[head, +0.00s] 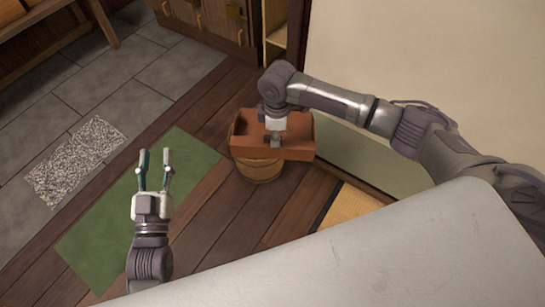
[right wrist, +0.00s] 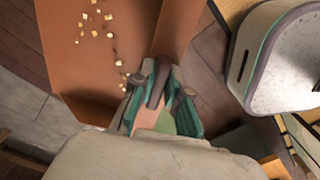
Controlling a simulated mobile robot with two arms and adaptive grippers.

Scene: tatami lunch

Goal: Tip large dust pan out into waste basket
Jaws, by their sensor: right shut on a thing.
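The large dust pan (head: 296,153) is a reddish-brown open tray. In the head view it is held over the waste basket (head: 259,172), a round wooden tub on the floor, and hides most of its top. My right gripper (head: 275,133) is shut on the dust pan. In the right wrist view the gripper (right wrist: 158,95) grips the pan (right wrist: 70,55), and several pale yellow bits (right wrist: 95,30) lie on its surface. The pan's exact tilt is hard to tell. My left gripper (head: 155,170) is open and empty, above a green mat at the left.
The green mat (head: 105,238) lies on the dark plank floor (head: 212,210). A speckled grey mat (head: 75,160) lies on stone tiles further left. A wooden cabinet (head: 215,25) stands behind the basket, and a pale wall (head: 430,50) rises at the right.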

